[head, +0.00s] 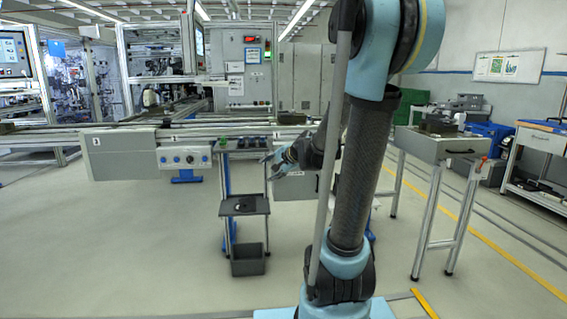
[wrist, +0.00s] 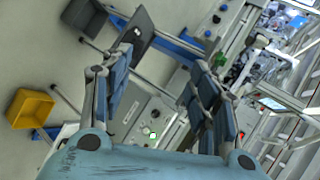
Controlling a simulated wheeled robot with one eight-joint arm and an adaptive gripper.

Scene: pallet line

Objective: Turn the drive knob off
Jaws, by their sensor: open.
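My gripper (wrist: 165,95) is open and empty, its two blue-grey fingers spread wide in the wrist view. Between and beyond them is a pale control panel (wrist: 138,102) with small dark controls and a green one (wrist: 153,135); the fingers and gripper body hide part of it. In the head view my gripper (head: 272,162) is near the line, right of the bench. Another control box (head: 184,158) with several knobs hangs on the line at left. I cannot tell which control is the drive knob or its setting. The fingers look apart from the panel.
A small bench (head: 228,147) holds dark parts and a green item, with a shelf (head: 244,206) and a dark bin (head: 248,262) below. A yellow bin (wrist: 31,109) shows in the wrist view. A grey worktable (head: 437,147) stands at right. The floor at front left is clear.

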